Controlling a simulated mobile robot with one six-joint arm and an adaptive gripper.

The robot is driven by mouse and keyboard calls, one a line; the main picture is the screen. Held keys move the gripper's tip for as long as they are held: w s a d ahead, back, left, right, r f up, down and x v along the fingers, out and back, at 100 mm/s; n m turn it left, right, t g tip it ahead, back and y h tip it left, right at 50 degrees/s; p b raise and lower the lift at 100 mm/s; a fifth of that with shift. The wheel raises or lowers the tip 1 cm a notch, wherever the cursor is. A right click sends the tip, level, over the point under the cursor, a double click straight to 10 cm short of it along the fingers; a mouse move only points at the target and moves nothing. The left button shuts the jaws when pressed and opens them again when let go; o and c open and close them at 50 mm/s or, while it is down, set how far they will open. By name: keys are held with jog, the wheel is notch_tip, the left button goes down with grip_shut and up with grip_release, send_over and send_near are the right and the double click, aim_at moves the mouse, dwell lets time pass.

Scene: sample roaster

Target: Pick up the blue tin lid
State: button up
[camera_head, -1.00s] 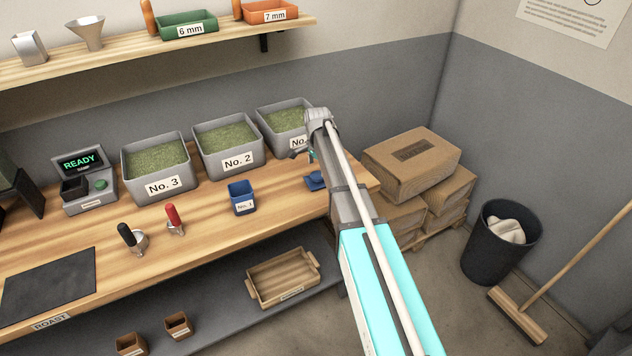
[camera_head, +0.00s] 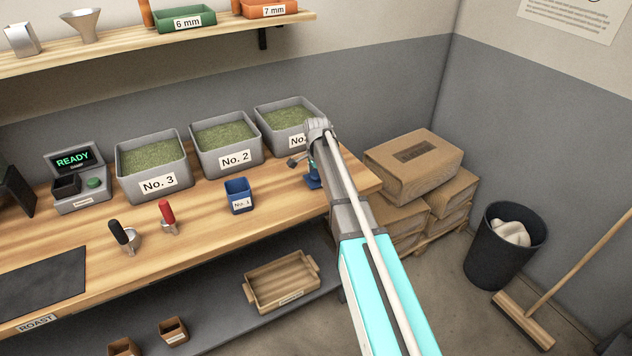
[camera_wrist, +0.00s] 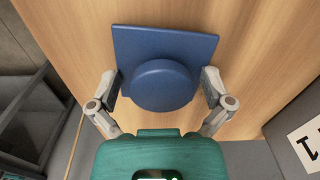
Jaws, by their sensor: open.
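The blue tin lid (camera_wrist: 196,48) lies on the wooden bench top, a square plate with a round raised knob in its middle. In the head view the lid (camera_head: 313,182) is partly hidden by my arm near the bench's right end. My gripper (camera_wrist: 160,88) is open, with one finger on each side of the round knob. In the head view my gripper (camera_head: 304,162) is over the lid and partly hidden by my arm.
A blue tin (camera_head: 238,196) labelled No. 1 stands on the bench left of the lid. Grey bins of green beans (camera_head: 227,149) line the back of the bench. Cardboard boxes (camera_head: 412,165) are stacked right of the bench. Bench wood around the lid is clear.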

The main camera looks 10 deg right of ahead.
dwell(0.4)
jog(key=shift+s+r, duration=0.15)
jog(key=c, duration=1)
jog(key=shift+o, duration=0.2)
